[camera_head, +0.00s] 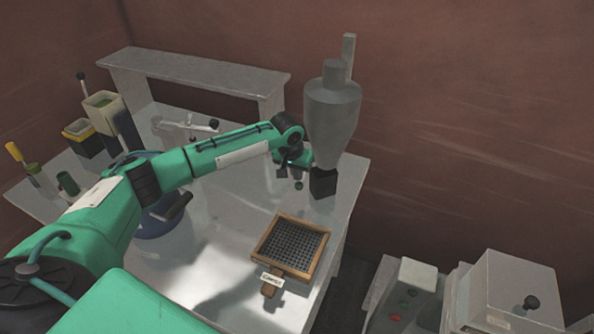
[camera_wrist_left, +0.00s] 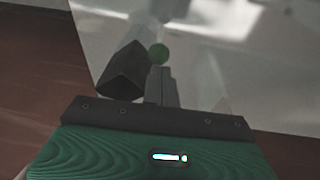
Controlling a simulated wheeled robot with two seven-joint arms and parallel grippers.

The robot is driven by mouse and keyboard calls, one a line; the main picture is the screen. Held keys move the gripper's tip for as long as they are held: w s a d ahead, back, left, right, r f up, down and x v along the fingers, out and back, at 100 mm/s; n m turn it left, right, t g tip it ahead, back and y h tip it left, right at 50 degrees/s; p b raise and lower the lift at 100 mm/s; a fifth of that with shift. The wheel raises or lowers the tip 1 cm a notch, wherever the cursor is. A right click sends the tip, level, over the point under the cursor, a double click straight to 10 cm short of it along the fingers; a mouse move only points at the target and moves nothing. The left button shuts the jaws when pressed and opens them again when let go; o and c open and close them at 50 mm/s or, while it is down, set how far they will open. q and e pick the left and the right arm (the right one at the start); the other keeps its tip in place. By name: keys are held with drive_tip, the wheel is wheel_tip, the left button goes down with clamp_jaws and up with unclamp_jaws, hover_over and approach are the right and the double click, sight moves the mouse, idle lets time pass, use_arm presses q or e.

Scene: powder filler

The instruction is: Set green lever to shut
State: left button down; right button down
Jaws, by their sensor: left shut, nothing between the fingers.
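The green lever shows in the left wrist view as a round green knob (camera_wrist_left: 158,52). It sits just beyond the tips of my left gripper (camera_wrist_left: 160,80), which is shut and empty. Whether they touch, I cannot tell. In the head view my left gripper (camera_head: 297,178) is at the left side of the grey powder hopper (camera_head: 332,115), close to its dark outlet block (camera_head: 323,183). That block also shows left of the fingers in the left wrist view (camera_wrist_left: 122,72). The lever's arm is hidden and its setting cannot be read. My right gripper is out of view.
A wooden-framed tray (camera_head: 263,247) with a dark grid lies on the table below the hopper. A raised grey shelf (camera_head: 195,75) stands at the back. Several containers stand at the left, including a yellow-and-black box (camera_head: 82,138). Grey machines (camera_head: 505,295) stand at lower right.

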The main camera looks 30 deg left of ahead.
use_arm(q)
drive_tip(key=shift+d+f, duration=0.1)
drive_tip(key=shift+f, duration=0.3)
drive_tip(key=shift+s+f+t, duration=0.1)
drive_tip(key=shift+f+t, duration=0.4)
drive_tip(key=shift+f, duration=0.05)
drive_tip(key=shift+f+t+b, duration=0.55)
drive_tip(key=shift+f+t, duration=0.1)
drive_tip(key=shift+t, duration=0.25)
